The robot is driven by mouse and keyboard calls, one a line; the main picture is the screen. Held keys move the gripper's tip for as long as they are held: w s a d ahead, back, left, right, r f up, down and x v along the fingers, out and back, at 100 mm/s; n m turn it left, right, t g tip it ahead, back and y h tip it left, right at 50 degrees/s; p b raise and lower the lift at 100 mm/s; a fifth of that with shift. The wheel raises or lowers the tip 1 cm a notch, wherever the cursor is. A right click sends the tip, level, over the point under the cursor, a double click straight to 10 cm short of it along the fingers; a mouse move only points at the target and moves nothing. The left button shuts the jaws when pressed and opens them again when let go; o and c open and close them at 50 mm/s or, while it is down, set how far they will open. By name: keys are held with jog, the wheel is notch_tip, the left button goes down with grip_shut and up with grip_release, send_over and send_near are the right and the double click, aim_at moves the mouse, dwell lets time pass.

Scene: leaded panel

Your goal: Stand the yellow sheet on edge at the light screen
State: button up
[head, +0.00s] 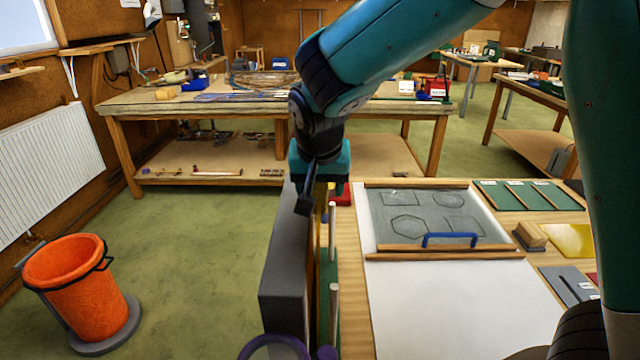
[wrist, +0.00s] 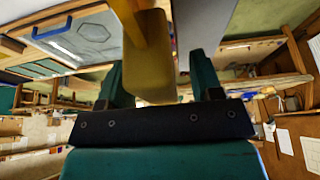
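A grey upright light screen (head: 283,275) stands along the bench's left edge. A yellow-amber sheet (head: 319,225) stands on edge beside its right face, seen nearly edge-on. It also shows large in the wrist view (wrist: 151,55), close to a grey face. My gripper (head: 323,198) is at the sheet's far end, its fingers apart on either side of it. In the wrist view my gripper (wrist: 160,85) shows a gap between the sheet and the right finger. The sheet's lower edge is hidden. Another yellow sheet (head: 568,240) lies flat at the bench's right.
Pale upright pegs (head: 333,300) on a green base stand right of the sheet. A white board (head: 450,310) carries a grey pattern panel with a blue handle (head: 450,239). A green rack (head: 525,196) lies behind. An orange bin (head: 78,285) stands on the floor left.

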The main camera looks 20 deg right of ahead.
jog(key=shift+s+f, duration=0.1)
jog(key=shift+f, duration=0.05)
jog(key=b+v, duration=0.2)
jog(key=v, duration=1.5)
jog(key=shift+r, duration=0.3)
